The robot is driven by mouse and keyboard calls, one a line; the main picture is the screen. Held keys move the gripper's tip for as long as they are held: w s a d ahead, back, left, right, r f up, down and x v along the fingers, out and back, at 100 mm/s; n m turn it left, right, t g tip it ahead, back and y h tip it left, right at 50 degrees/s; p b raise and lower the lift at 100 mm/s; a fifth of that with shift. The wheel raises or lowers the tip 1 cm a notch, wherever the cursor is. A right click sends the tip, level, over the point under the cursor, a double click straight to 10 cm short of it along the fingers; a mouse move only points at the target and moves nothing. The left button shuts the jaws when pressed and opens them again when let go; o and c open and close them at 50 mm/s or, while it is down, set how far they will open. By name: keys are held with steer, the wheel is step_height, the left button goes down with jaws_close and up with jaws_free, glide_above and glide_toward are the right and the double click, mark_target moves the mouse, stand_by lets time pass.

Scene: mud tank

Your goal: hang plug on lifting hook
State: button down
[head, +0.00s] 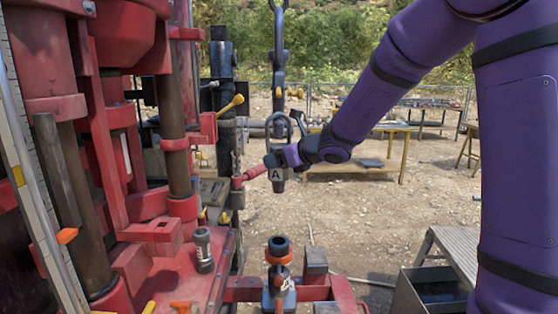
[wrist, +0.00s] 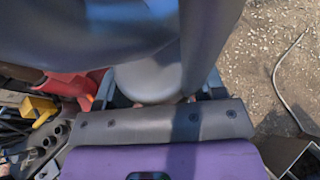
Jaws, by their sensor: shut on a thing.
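The plug (head: 277,176) is a dark grey body with a white "A" mark and a metal loop (head: 279,117) on top. It hangs upright, clear of the ground. My gripper (head: 284,158) comes from the right and is shut on the plug; its fingers are mostly hidden. In the wrist view the plug's grey body (wrist: 150,82) fills the space before my gripper (wrist: 155,103). The lifting hook (head: 279,50) is a dark grey hanging piece directly above the plug in the head view. Its lower end overlaps the loop there; I cannot tell whether they are engaged.
The red rig (head: 105,150) with its columns stands close on the left. A dark post with an orange collar (head: 279,255) stands below the plug. A grey bin (head: 432,290) is at the lower right. Tables (head: 365,165) stand behind on open gravel.

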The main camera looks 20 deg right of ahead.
steer(key=shift+w+d, duration=0.2)
steer(key=shift+w, duration=0.35)
steer(key=shift+w+d+f, duration=0.1)
steer(key=shift+w+f, duration=0.3)
steer(key=shift+f, duration=0.4)
steer(key=shift+w+f, duration=0.15)
steer(key=shift+f, duration=0.45)
steer(key=shift+c, duration=1.1)
jaws_free()
steer(key=shift+o, duration=0.4)
steer(key=shift+f, duration=0.1)
steer(key=shift+f, duration=0.1)
steer(key=shift+d, duration=0.1)
